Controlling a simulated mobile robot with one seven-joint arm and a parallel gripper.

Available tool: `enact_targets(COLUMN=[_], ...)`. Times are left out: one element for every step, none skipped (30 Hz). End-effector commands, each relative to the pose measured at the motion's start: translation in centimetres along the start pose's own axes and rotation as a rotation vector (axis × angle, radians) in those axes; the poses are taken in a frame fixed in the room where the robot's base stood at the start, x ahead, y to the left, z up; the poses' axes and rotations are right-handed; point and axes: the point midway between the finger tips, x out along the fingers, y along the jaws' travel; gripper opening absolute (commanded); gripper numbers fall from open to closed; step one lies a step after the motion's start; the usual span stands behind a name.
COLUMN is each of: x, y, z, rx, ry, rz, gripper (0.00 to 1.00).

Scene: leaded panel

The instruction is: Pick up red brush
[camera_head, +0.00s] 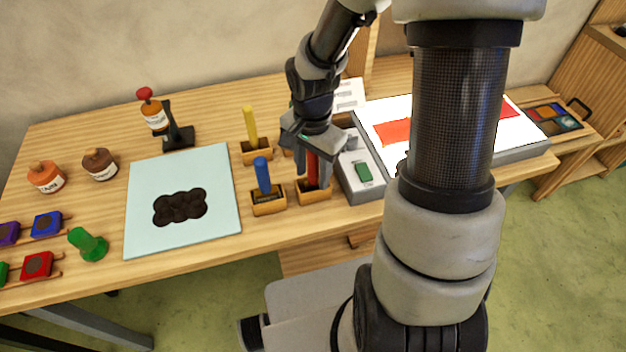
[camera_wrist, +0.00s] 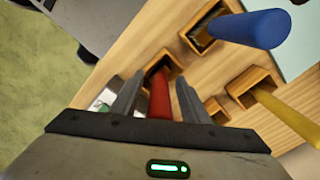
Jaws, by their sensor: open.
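The red brush (camera_head: 312,170) stands upright in a small wooden holder (camera_head: 314,196) on the table. In the wrist view the red brush (camera_wrist: 160,95) rises from its holder between the two fingers. My gripper (camera_head: 313,180) is open and comes down from above, with a finger on each side of the red handle. The wrist view shows gaps between the fingers of my gripper (camera_wrist: 158,98) and the handle. The top of the brush is hidden by the gripper body in the head view.
A blue brush (camera_head: 262,176) stands close at left, and a yellow brush (camera_head: 251,127) behind it. A light box (camera_head: 520,154) with red pieces and a grey tray (camera_head: 367,190) lie at right. A pale blue mat (camera_head: 222,170) lies left, with jars beyond.

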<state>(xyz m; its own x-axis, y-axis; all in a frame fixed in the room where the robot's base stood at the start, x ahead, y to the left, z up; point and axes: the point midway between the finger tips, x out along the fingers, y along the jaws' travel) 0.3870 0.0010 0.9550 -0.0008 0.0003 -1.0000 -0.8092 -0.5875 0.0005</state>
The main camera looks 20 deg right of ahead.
Motion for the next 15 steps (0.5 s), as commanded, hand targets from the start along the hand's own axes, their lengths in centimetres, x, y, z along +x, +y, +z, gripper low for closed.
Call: enact_targets(x=[0.25,0.3,0.31,0.29,0.28,0.27,0.27,0.26,0.26,0.26,0.25,0.25,0.25,0.25,0.25], y=[0.01,0.01,0.0,0.0,-0.01,-0.01,-0.01,-0.01,-0.01,-0.01,-0.01,-0.01,-0.01,0.0,-0.01], z=[0.02,0.01,0.0,-0.01,-0.01,-0.01,-0.01,-0.01,-0.01,-0.02,-0.02,-0.02,-0.02,-0.02,-0.02], rx=[0.0,0.0,0.0,0.0,0.0,0.0,0.0,0.0,0.0,0.0,0.0,0.0,0.0,0.0,0.0], ry=[-0.001,0.0,0.0,0.0,0.001,0.001,0.001,0.001,0.001,0.001,0.001,0.001,0.001,0.001,0.001], rz=[0.001,0.0,0.0,0.0,0.0,0.0,0.0,0.0,0.0,0.0,0.0,0.0,0.0,0.0,0.0], gripper=[0.41,0.41,0.41,0.41,0.41,0.41,0.41,0.4,0.33,0.28,0.23,0.16,0.11,0.06,0.0])
